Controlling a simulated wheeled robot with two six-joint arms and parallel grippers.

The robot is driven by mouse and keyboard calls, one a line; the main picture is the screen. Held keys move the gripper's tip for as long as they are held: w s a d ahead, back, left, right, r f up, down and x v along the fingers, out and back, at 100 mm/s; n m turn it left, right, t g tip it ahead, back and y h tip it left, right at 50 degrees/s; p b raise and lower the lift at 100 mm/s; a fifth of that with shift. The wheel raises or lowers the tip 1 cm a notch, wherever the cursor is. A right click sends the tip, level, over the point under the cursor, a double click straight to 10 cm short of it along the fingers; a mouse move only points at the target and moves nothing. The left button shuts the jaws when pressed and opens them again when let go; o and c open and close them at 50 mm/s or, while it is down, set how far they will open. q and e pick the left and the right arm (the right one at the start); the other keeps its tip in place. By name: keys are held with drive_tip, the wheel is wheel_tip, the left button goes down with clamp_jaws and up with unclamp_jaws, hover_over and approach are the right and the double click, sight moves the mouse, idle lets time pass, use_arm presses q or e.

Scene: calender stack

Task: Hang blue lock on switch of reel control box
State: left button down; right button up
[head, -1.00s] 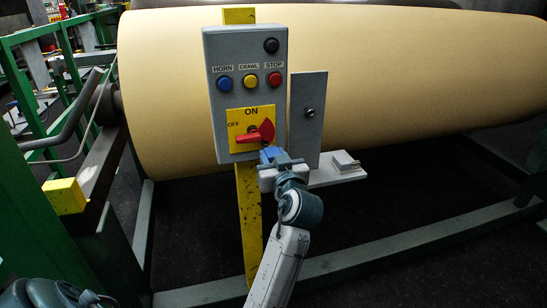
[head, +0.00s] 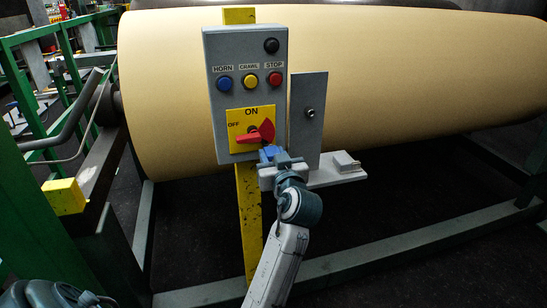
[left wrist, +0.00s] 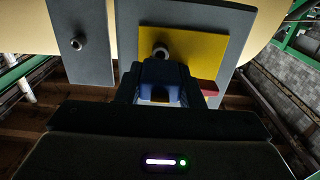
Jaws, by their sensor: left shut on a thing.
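The reel control box (head: 244,60) is grey and stands upright on a yellow post. Its red rotary switch (head: 256,134) sits on a yellow ON/OFF plate, with the handle pointing left toward OFF. My left gripper (head: 277,160) is just below the switch, shut on the blue lock (head: 268,152). In the left wrist view the blue lock (left wrist: 160,82) is between the fingers, in front of the yellow plate (left wrist: 185,55). A red part of the switch (left wrist: 208,87) shows beside it. I cannot tell whether the lock touches the switch. My right gripper is not in view.
A grey plate with a bolt (head: 308,112) stands right of the box, with a small shelf (head: 338,172) below it. A large tan paper roll (head: 400,75) fills the back. Green railings (head: 60,60) stand at the left.

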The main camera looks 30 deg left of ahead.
use_arm(q)
drive_tip(key=shift+x, duration=1.25)
drive_tip(key=shift+r, duration=0.1)
drive_tip(key=c, duration=0.8)
unclamp_jaws()
drive_tip(key=shift+o, duration=0.2)
drive_tip(key=shift+w, duration=0.1)
drive_tip(key=b+v, duration=0.1)
drive_tip(key=v, duration=0.6)
